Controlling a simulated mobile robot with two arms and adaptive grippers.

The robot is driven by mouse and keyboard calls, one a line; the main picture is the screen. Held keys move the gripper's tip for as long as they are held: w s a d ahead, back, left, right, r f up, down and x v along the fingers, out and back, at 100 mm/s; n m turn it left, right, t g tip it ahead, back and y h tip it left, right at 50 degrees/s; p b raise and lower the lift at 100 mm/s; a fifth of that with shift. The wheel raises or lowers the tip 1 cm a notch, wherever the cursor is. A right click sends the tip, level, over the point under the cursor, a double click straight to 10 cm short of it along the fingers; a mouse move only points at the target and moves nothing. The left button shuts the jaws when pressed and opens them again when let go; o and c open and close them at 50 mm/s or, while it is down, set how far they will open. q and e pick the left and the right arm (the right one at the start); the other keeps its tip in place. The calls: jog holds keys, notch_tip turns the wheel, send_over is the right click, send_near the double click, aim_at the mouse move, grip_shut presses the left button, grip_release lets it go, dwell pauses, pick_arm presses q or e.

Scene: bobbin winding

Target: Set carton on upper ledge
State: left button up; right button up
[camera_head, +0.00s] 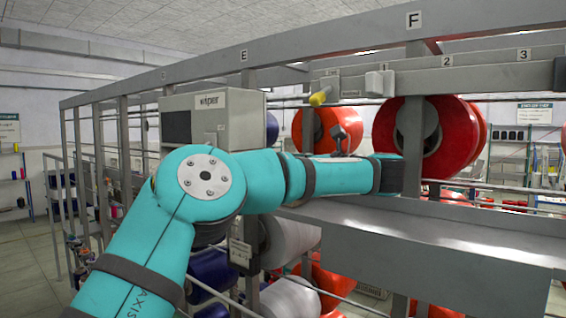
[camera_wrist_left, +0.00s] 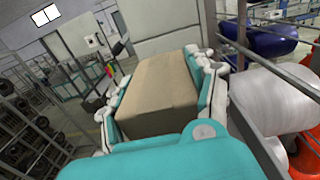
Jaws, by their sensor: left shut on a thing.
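A plain brown carton (camera_wrist_left: 165,95) shows in the left wrist view, held between the white-and-teal fingers of my left gripper (camera_wrist_left: 158,68). The gripper is shut on its two sides. In the head view my left arm reaches right into the rack, and its end passes behind the post marked F, so gripper and carton are hidden there. A wide grey ledge (camera_head: 450,232) runs along the rack at the right, below the red bobbins, and its visible top is bare. I cannot tell which ledge is the upper one. My right gripper is in neither view.
Large red bobbins (camera_head: 455,138) hang above the ledge by the post marked F (camera_head: 414,110). A grey box marked "wiper" (camera_head: 235,120) stands behind my arm. White bobbins (camera_head: 290,240) sit lower. A yellow-tipped part (camera_head: 320,97) juts out above my forearm. Thin rails cross the rack.

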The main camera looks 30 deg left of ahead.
pick_arm(q)
jog(key=o, duration=1)
jog(key=shift+f, duration=0.1)
jog(key=o, duration=0.5)
jog(key=shift+r, duration=0.2)
jog(key=d+b, duration=0.1)
jog(key=d, duration=0.1)
jog(key=d+b, duration=0.1)
jog(key=b, duration=0.1)
jog(key=shift+s+d+f, duration=0.15)
jog(key=shift+d+f, duration=0.25)
jog(key=d+b, duration=0.1)
jog(key=d, duration=0.1)
jog(key=d+b, duration=0.1)
jog(key=d, duration=0.2)
jog(key=d+b, duration=0.1)
jog(key=d, duration=0.1)
jog(key=shift+s+d+r, duration=0.1)
jog(key=shift+d+r, duration=0.05)
jog(key=shift+r, duration=0.1)
jog(key=shift+d+b, duration=0.4)
jog(key=shift+d, duration=0.1)
